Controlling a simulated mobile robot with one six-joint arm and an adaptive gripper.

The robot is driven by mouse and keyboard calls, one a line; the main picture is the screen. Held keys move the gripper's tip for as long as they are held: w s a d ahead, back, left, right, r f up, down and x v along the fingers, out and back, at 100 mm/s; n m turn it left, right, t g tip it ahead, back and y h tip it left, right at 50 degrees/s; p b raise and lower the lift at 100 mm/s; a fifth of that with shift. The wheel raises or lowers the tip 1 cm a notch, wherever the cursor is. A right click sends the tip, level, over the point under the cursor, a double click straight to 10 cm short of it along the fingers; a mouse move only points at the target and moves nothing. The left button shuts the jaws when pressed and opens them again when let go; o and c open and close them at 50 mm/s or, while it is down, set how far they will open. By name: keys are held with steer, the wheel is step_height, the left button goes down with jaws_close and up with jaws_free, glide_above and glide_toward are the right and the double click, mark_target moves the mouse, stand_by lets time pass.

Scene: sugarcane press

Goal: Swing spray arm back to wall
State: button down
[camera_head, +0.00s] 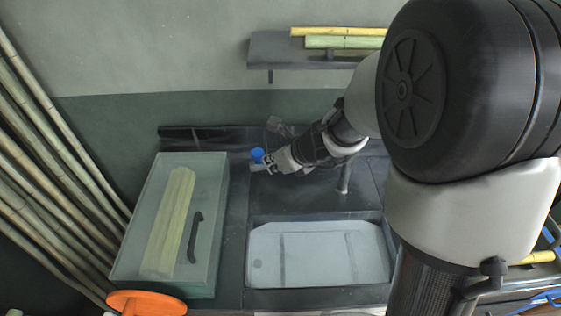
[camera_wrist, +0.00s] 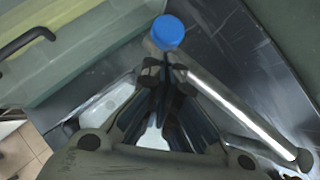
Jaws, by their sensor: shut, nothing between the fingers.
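The spray arm is a shiny metal tube (camera_wrist: 235,105) with a blue cap (camera_wrist: 172,32) at its end. In the wrist view it runs from the blue end at the top middle to the lower right. In the head view the blue cap (camera_head: 257,155) shows just left of my gripper (camera_head: 272,161), and my wrist hides most of the tube. My gripper is shut and empty. Its fingertips (camera_wrist: 165,70) are close beside the tube near the blue end; I cannot tell whether they touch it.
A sink basin (camera_head: 320,255) lies in front of my gripper. A green box with a clear lid and black handle (camera_head: 195,237) stands to the left. A wall shelf (camera_head: 270,52) holds cane above. Cane poles lean at far left; an orange disc (camera_head: 146,303) is in front.

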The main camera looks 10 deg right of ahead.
steer(key=shift+w+a, duration=0.25)
steer(key=shift+w, duration=0.15)
steer(key=w+m+h+p, duration=0.1)
steer(key=w+m+h, duration=0.1)
steer(key=w, duration=0.5)
steer(key=shift+w+a+m+t, duration=0.3)
steer(key=shift+a+m+t, duration=0.1)
steer(key=shift+m, duration=0.2)
steer(key=shift+s+d, duration=0.1)
steer(key=shift+d, duration=0.05)
